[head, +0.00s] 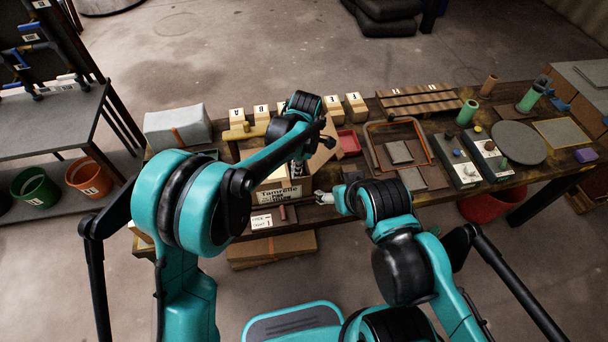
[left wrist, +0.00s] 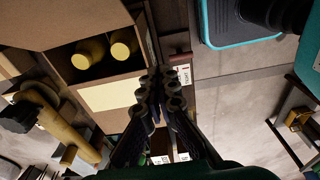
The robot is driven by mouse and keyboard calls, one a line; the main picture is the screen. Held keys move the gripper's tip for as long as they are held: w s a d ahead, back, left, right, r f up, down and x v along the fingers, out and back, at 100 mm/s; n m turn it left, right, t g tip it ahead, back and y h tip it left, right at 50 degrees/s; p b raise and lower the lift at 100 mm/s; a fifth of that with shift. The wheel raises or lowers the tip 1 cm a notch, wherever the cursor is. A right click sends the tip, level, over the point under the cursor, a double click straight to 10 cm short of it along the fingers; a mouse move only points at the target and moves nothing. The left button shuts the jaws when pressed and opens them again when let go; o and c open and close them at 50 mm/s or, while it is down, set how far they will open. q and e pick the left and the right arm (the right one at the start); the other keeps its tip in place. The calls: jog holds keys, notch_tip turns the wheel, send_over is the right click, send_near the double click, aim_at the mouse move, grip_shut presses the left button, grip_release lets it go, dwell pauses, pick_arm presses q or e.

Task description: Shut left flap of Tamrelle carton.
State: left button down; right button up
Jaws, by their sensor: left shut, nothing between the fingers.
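The Tamrelle carton (head: 279,192) stands near the front edge of the bench, its printed front facing me. A brown flap (head: 324,150) stands raised at its right side; my left arm covers much of its top and left side. In the left wrist view the carton (left wrist: 122,65) is open, with two yellow-capped cylinders (left wrist: 104,48) inside and a broad brown panel (left wrist: 60,20) raised at the upper left. My left gripper (left wrist: 160,82) is shut and empty, its fingertips beside the carton's edge. My right gripper (head: 325,198) is just right of the carton; its fingers are too small to read.
Several lettered blocks (head: 261,112) line the back of the bench. A red tray (head: 348,142) and an orange-rimmed tray (head: 425,140) lie to the right of the carton. A label card (head: 262,222) sits at the front. A grey box (head: 178,127) stands at the left end.

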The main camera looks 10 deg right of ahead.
aim_at(328, 160)
pick_arm(q)
jog(key=d, duration=0.3)
jog(key=d+r, duration=0.1)
jog(key=d, duration=0.1)
jog(key=d+r+p, duration=0.1)
jog(key=d, duration=0.2)
jog(key=shift+s+d, duration=0.15)
jog(key=shift+d, duration=0.2)
jog(key=shift+d+r, duration=0.15)
jog(key=shift+d, duration=0.25)
jog(key=s+a+r+m+t+h+b, duration=0.1)
jog(key=a+r+m, duration=0.35)
jog(key=a, duration=0.65)
jog(key=s+a+r+m+t+h+b, duration=0.15)
jog(key=a+r+m, duration=0.35)
jog(key=a, duration=0.6)
jog(key=s+a+f+m+t+y+b, duration=0.1)
jog(key=s+a+m+t, duration=0.3)
jog(key=s+a+m, duration=0.4)
jog(key=s+a+f+b, duration=0.1)
jog(key=s+a, duration=0.4)
jog(key=a, duration=0.3)
jog(key=shift+s+a+f+t, duration=0.2)
jog(key=shift+s+f+t, duration=0.05)
jog(key=shift+s+t, duration=0.15)
